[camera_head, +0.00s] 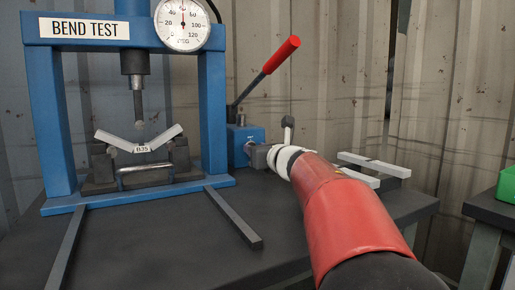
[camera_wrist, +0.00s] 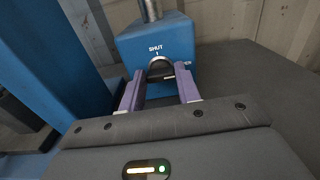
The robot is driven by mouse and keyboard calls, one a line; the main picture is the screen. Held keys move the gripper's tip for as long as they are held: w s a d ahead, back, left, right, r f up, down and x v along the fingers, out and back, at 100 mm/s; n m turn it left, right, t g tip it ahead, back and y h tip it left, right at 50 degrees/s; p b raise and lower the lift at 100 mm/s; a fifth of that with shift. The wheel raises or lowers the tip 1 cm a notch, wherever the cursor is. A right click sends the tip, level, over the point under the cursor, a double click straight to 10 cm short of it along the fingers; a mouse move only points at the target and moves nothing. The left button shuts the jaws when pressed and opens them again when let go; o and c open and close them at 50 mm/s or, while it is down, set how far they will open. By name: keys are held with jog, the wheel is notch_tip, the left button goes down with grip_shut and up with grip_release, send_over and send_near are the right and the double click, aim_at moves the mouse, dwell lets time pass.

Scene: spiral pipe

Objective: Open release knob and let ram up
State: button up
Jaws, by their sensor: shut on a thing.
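The blue pump block (camera_head: 245,142) stands to the right of the blue press frame (camera_head: 213,115). In the wrist view the block (camera_wrist: 155,42) carries the word SHUT with a mark above the release knob (camera_wrist: 161,69). My gripper (camera_wrist: 160,88) has its two purple fingers on either side of the knob and is shut on it. In the head view my gripper (camera_head: 259,155) is at the block's right side and the knob is hidden. The ram (camera_head: 139,100) hangs from the press top, its tip just above a bent white specimen (camera_head: 158,139).
A dial gauge (camera_head: 182,24) is on the press top, its needle near the top of the scale. The pump lever (camera_head: 268,68) with a red grip leans up to the right.

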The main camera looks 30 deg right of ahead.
dwell(0.3)
jog(key=o, duration=1)
jog(key=shift+s+d+b, duration=0.1)
jog(key=shift+s+b, duration=0.2)
jog(key=shift+s, duration=3.65)
